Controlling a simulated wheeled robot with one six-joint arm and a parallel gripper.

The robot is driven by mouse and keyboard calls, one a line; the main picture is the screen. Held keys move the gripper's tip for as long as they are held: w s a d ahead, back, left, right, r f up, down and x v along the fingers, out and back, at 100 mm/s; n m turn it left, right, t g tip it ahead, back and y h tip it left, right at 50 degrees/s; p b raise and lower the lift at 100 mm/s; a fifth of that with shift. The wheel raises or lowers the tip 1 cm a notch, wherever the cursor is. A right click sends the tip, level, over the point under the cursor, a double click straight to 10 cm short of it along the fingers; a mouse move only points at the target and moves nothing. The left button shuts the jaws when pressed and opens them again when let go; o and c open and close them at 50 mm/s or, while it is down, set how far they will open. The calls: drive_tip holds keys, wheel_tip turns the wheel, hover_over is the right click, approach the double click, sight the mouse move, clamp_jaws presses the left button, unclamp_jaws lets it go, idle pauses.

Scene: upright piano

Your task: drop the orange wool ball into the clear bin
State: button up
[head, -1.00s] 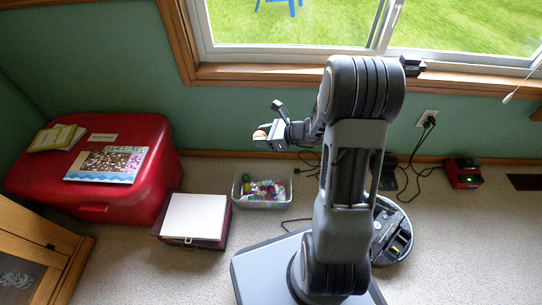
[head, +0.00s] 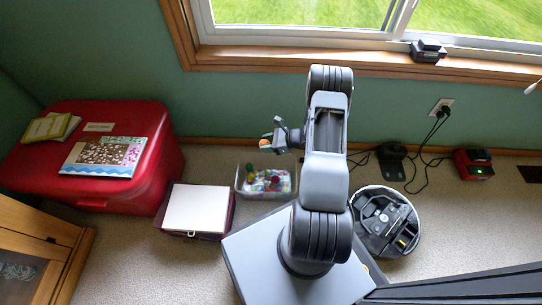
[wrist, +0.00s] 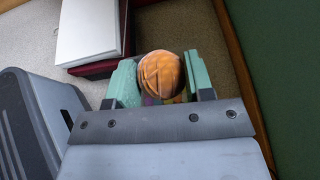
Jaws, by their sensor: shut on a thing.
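The orange wool ball (wrist: 162,74) is held between the green fingers of my gripper (wrist: 160,80) in the wrist view. In the head view the ball (head: 264,142) shows at the tip of my gripper (head: 268,141). The clear bin (head: 241,184) stands on the carpet by the wall, with several colourful things inside. In the head view my gripper appears just above the bin's far edge; its height over the bin is hard to tell. In the wrist view only a little colour shows below the ball, and the bin is mostly hidden by my gripper.
A dark red box with a white lid (head: 196,208) stands left of the bin. A large red chest (head: 160,165) with books is further left. A robot vacuum (head: 386,222), cables and a red charger (head: 473,164) lie to the right. The green wall is close behind the bin.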

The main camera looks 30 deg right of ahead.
wheel_tip(320, 180, down, 12)
drive_tip(key=s+d+b, duration=0.1)
drive_tip(key=s+b, duration=0.1)
drive_tip(key=b, duration=0.2)
drive_tip(key=shift+f+b, duration=0.2)
drive_tip(key=shift+b, duration=0.15)
drive_tip(key=shift+s, duration=0.1)
drive_tip(key=o, duration=1)
drive_tip(key=p+v, duration=0.4)
drive_tip(key=v, duration=1)
drive_tip(key=shift+f, duration=0.15)
